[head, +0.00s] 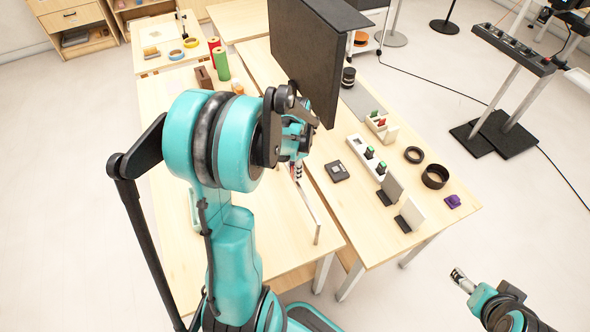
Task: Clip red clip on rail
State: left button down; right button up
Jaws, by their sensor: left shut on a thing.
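My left gripper (297,168) is shut just above the far end of a thin pale rail (308,212). The rail stands along the right side of the near wooden table. The gripper holds a small thing, mostly hidden by the fingers and wrist; it seems to be the red clip, but its shape is unclear. Whether it touches the rail cannot be told. My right gripper (462,280) is at the lower right, over the floor and away from the tables; its opening is too small to judge.
A large black panel (300,55) stands behind my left gripper. The right table holds a white rack (360,146) with dark and green pieces, another holder with a red piece (381,122), black rings (435,176), a dark square device (337,171) and two upright plates (410,214).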

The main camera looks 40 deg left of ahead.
pick_arm(q)
jog(key=shift+f+b, duration=1)
dwell(2.3)
jog(key=shift+s+d+f+b, duration=0.25)
jog(key=shift+f+b, duration=0.05)
jog(key=shift+b, duration=0.1)
dwell(1.6)
jog(key=shift+r, duration=0.2)
dwell(0.5)
jog(key=shift+w+a+r+p, duration=0.2)
jog(key=shift+r+p, duration=0.15)
jog(key=shift+p, duration=0.1)
jog(key=shift+r+p, duration=0.3)
jog(key=shift+r, duration=0.2)
jog(key=shift+r, duration=0.15)
jog(key=shift+a+r+p, duration=0.1)
jog(key=shift+r+p, duration=0.95)
jog(key=shift+r, duration=0.35)
